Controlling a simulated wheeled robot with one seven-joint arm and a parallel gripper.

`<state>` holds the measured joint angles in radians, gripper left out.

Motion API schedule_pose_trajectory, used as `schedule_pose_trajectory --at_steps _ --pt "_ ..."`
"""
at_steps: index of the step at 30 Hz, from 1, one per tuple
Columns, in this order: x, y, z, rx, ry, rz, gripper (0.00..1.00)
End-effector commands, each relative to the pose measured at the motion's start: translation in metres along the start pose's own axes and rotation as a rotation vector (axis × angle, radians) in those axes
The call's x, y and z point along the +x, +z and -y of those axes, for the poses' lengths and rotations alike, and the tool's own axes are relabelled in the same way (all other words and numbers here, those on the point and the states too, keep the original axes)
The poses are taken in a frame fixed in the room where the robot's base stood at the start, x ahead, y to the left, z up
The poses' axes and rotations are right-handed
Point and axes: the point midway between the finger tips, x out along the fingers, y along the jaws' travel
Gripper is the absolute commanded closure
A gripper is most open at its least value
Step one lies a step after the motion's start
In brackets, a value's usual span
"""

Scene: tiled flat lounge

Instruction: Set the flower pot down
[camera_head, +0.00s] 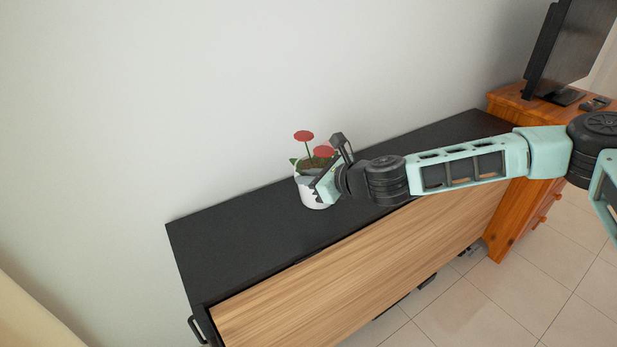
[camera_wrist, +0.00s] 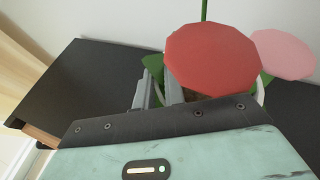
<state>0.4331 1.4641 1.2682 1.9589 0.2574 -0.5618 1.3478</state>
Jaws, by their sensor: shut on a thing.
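The flower pot (camera_head: 317,201) is white, with green leaves and red flowers (camera_head: 304,136). In the head view it is at the middle of the black cabinet top (camera_head: 240,237), upright or nearly so. I cannot tell whether its base touches the top. My gripper (camera_head: 327,183) reaches in from the right and is shut on the pot at its near right side, hiding part of it. In the wrist view, a large red flower (camera_wrist: 212,62) and a pink one (camera_wrist: 283,54) cover much of the pot; its white rim (camera_wrist: 260,93) shows at the right.
The cabinet has a light wood front (camera_head: 340,270) and stands against a pale wall (camera_head: 150,100). Its top is clear to the left of the pot. An orange wooden cabinet (camera_head: 510,215) with a dark screen (camera_head: 568,50) stands at the right. The tiled floor (camera_head: 530,290) is at the lower right.

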Motion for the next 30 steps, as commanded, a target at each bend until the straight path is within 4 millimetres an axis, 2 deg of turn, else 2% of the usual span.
schedule_pose_trajectory --at_steps 4,5,6,7,16,20,30 --pt "0.0 0.002 0.001 -0.002 -0.001 0.002 1.0" --pt "0.0 0.0 0.0 0.001 0.0 -0.001 0.83" --pt "0.0 0.0 0.0 0.001 0.0 -0.001 0.72" --pt "0.0 0.0 0.0 0.001 0.0 -0.001 0.66" --pt "-0.001 0.0 0.0 0.001 0.0 -0.001 0.66" --pt "-0.011 0.0 0.001 0.001 -0.002 0.0 0.66" --pt "-0.079 0.0 0.002 0.0 -0.003 0.0 0.66"
